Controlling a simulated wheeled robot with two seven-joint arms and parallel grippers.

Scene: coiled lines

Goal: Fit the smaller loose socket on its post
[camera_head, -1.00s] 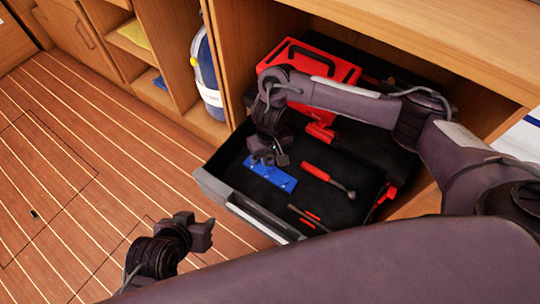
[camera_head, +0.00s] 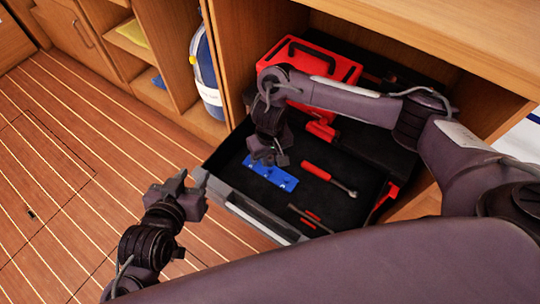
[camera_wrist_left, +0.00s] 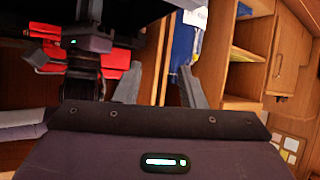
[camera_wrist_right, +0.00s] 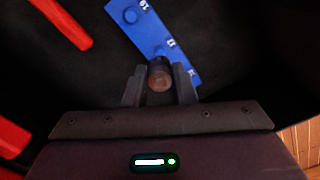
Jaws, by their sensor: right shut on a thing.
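A small dark metal socket with a brownish end (camera_wrist_right: 160,76) sits between the fingers of my right gripper (camera_wrist_right: 158,88), which is shut on it. The blue rail (camera_wrist_right: 150,28) with white numbers and round posts runs just beyond the socket in the right wrist view. In the head view the rail (camera_head: 272,172) lies in the drawer under my right gripper (camera_head: 274,158). My left gripper (camera_head: 188,190) is open and empty near the drawer's left corner. A second loose socket is not discernible.
The open drawer (camera_head: 232,200) has a dark lining. A red-handled ratchet (camera_head: 318,172) and a slim red tool (camera_head: 306,214) lie right of the rail. A red toolbox (camera_head: 290,62) stands behind. The wooden floor at left is clear.

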